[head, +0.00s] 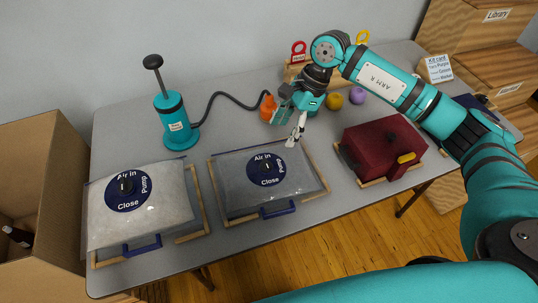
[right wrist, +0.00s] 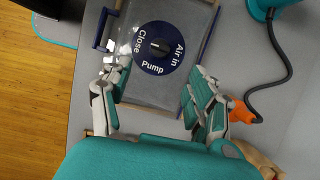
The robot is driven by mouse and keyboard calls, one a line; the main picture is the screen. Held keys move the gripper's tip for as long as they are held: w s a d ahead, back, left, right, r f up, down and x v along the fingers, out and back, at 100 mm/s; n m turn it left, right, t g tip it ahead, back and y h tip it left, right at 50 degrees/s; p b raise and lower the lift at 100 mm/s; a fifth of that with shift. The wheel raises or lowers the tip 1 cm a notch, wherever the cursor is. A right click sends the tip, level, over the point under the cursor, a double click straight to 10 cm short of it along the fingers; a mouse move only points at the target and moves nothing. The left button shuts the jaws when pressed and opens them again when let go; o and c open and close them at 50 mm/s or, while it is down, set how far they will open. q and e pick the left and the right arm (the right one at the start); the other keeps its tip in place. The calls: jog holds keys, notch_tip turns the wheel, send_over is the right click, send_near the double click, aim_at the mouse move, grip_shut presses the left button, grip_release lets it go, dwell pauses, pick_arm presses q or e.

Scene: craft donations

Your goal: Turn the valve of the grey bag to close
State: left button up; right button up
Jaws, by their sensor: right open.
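The grey bag (head: 230,197) lies flat in a wooden frame at the middle of the table, with a blue slider clip at its front edge. Its round blue valve (head: 267,169) has a black knob and the words Air in, Pump and Close. In the right wrist view the valve (right wrist: 158,48) lies ahead of my fingers; I cannot tell clearly which word the knob points at. My right gripper (head: 297,128) is open and empty, behind and right of the valve; its spread fingers also show in the right wrist view (right wrist: 158,88). My left gripper is not in view.
A white bag (head: 165,212) with a similar valve lies left. A teal pump (head: 173,120) stands behind, its black hose ending in an orange nozzle (head: 267,107) close to my right gripper. Yellow (head: 334,100) and purple (head: 357,95) balls lie behind.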

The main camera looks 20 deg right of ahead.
aim_at(267, 162)
jog(key=p+x, duration=0.1)
jog(key=x, duration=1)
jog(key=shift+p, duration=0.35)
jog(key=shift+a+f, duration=0.1)
jog(key=shift+f, duration=0.35)
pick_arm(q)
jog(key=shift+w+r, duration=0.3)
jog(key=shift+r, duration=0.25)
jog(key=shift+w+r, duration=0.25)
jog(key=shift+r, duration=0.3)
pick_arm(e)
jog(key=shift+c, duration=0.2)
